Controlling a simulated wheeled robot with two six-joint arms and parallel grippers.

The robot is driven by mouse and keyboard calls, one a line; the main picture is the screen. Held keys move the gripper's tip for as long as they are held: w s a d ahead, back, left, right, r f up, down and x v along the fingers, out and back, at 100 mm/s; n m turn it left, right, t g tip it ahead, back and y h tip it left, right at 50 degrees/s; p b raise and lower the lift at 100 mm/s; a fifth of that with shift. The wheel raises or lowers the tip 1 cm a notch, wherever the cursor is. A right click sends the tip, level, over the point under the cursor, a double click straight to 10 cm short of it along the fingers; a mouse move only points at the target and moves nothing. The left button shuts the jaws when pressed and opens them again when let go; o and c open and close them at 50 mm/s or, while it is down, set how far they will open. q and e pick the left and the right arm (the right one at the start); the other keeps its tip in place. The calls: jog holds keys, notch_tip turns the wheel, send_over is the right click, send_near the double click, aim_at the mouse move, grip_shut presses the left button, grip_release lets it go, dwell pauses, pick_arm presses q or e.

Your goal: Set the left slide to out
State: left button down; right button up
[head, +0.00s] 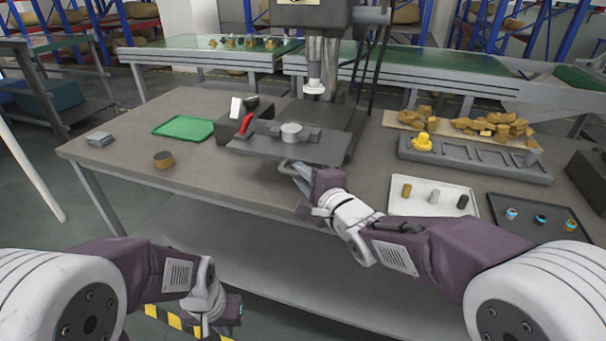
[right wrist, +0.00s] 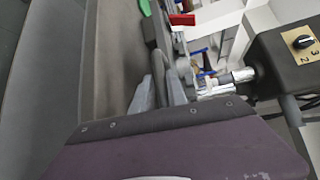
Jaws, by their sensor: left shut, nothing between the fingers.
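A machine with a dark flat plate (head: 245,147) stands on the table; a round grey part (head: 291,133) sits on the plate. A red lever (head: 246,123) stands at the plate's left, and its red also shows in the right wrist view (right wrist: 182,19). I cannot tell which part is the left slide or how it is set. My right gripper (head: 291,166) is at the plate's front edge; its fingers (right wrist: 158,88) show in the right wrist view, but contact is unclear. My left gripper (head: 236,307) is shut and empty, low in front of the table.
On the right are a white tray (head: 410,208), a dark tray (head: 515,232) and a grey rack (head: 470,165). The machine's column and spindle (head: 315,85) rise behind the plate.

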jog(key=shift+o, duration=1)
jog(key=shift+s, duration=0.25)
jog(key=shift+w, duration=0.1)
jog(key=shift+d+r, duration=0.1)
jog(key=shift+r, duration=0.05)
jog(key=v, duration=0.9)
jog(key=shift+p, duration=0.45)
